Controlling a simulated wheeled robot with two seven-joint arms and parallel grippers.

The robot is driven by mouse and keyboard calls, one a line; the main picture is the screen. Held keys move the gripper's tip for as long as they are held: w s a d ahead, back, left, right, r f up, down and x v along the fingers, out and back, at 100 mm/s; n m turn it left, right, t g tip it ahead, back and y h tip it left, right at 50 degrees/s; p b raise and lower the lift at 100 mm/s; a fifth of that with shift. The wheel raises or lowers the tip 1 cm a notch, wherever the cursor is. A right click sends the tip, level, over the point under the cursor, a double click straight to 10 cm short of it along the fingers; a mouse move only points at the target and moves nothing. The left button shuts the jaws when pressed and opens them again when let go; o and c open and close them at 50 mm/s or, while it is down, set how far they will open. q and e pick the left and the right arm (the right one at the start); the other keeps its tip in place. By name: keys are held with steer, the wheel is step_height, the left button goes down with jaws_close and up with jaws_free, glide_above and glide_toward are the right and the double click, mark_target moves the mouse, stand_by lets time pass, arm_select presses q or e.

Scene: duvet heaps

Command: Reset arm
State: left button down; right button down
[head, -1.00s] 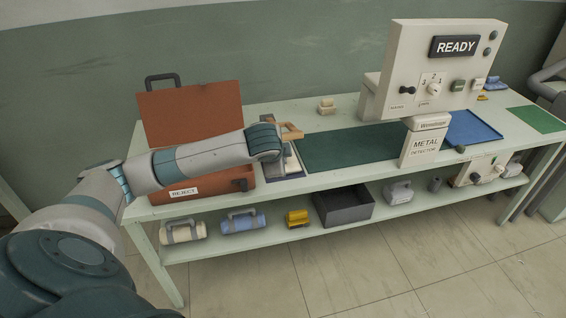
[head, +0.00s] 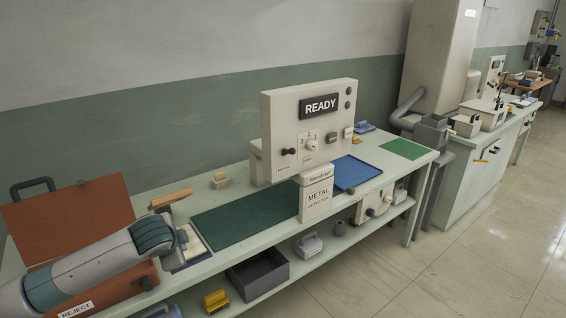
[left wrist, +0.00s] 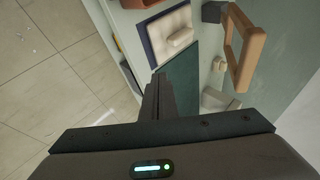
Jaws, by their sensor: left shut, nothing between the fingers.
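My left arm (head: 95,270) comes in from the lower left of the head view, in front of the orange reject box (head: 75,215). Its wrist end is beside a small dark-edged tray (head: 196,259) with a pale pad. The fingers are hidden in the head view. In the left wrist view my left gripper (left wrist: 157,98) is shut and empty, pointing over the bench. The tray (left wrist: 150,30) with a cream block (left wrist: 180,37) and a wooden frame (left wrist: 243,48) show ahead of it. My right gripper is not in view.
The metal detector (head: 308,130), reading READY, stands over a green mat (head: 245,214). A blue mat (head: 357,172) and a green mat (head: 403,149) lie farther right. A dark bin (head: 258,275) sits on the lower shelf. Open floor (head: 480,240) lies at the right.

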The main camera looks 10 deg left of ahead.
arm_select(q)
steer(key=s+d+f+n+g+h, duration=0.1)
steer(key=s+d+f+n+h, duration=0.15)
steer(key=s+d+f, duration=1.3)
steer(key=s+d+f+n+g, duration=0.2)
steer(key=s+n, duration=0.1)
steer(key=s, duration=0.8)
steer(key=s+d+f+n+g, duration=0.1)
steer(key=s+d+f+n, duration=0.15)
steer(key=s, duration=0.85)
step_height(320, 180, down, 29)
steer(key=s+g, duration=0.1)
steer(key=s, duration=0.1)
steer(key=s+a+f+g+b, duration=0.1)
steer(key=s+a+f, duration=0.1)
steer(key=s+f, duration=1.5)
steer(key=shift+s+a+f+g, duration=0.2)
steer(key=shift+a+f+g, duration=0.1)
steer(key=shift+a+f, duration=0.15)
